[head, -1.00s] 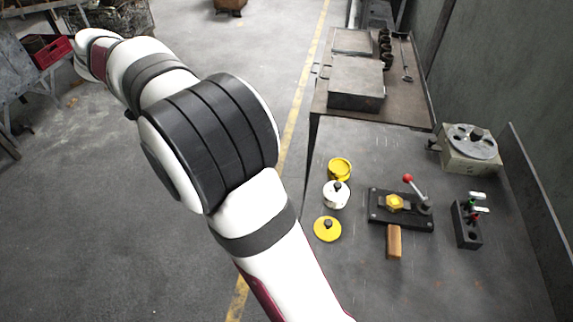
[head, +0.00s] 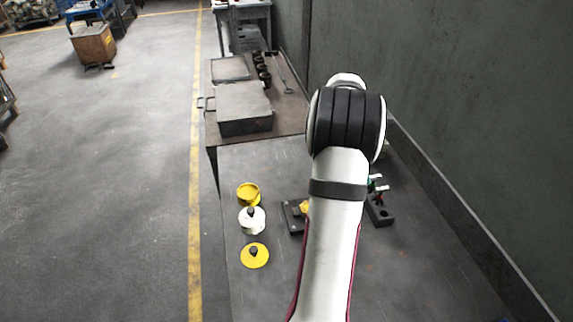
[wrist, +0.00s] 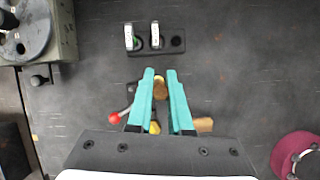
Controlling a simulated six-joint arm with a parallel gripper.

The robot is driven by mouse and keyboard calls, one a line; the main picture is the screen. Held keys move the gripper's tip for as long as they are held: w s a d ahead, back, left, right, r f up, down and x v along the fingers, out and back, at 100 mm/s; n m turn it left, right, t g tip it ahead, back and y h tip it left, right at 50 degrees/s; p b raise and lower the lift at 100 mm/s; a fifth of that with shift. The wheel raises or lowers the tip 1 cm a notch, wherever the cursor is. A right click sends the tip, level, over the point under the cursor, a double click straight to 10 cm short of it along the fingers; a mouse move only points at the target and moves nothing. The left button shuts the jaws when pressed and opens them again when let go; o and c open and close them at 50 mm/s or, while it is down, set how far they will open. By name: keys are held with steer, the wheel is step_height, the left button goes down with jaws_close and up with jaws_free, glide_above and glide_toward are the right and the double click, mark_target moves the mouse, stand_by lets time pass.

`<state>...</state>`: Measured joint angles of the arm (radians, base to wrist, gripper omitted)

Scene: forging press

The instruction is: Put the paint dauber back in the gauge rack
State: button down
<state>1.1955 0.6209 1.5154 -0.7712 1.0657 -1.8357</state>
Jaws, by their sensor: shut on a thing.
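In the wrist view, the two teal fingers of my gripper (wrist: 160,73) are shut on a tan, round-topped piece, which I take to be the paint dauber (wrist: 160,89). Its lower part is hidden. The black gauge rack (wrist: 166,46) lies just beyond the fingertips, apart from them. Two white-topped tools stand in its left and middle places; the right hole looks empty. In the head view, the rack (head: 381,215) is partly covered by my arm, and my gripper is hidden.
The clamp fixture (head: 291,216) is mostly behind my arm; its red knob (wrist: 115,118) shows left of my fingers. A yellow pot (head: 248,193), white pot (head: 251,222) and yellow disc (head: 255,258) stand at left. A grey machine (wrist: 63,30) stands left of the rack.

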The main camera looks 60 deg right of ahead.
steer(key=s+d+f, duration=0.3)
steer(key=s+f, duration=0.2)
steer(key=s, duration=0.3)
steer(key=shift+s+f+n, duration=0.15)
steer(key=shift+f+n, duration=0.15)
steer(key=shift+n, duration=0.1)
steer(key=shift+f, duration=1.85)
stand_by(0.9)
steer(key=c, duration=0.8)
jaws_free()
steer(key=shift+o, duration=0.2)
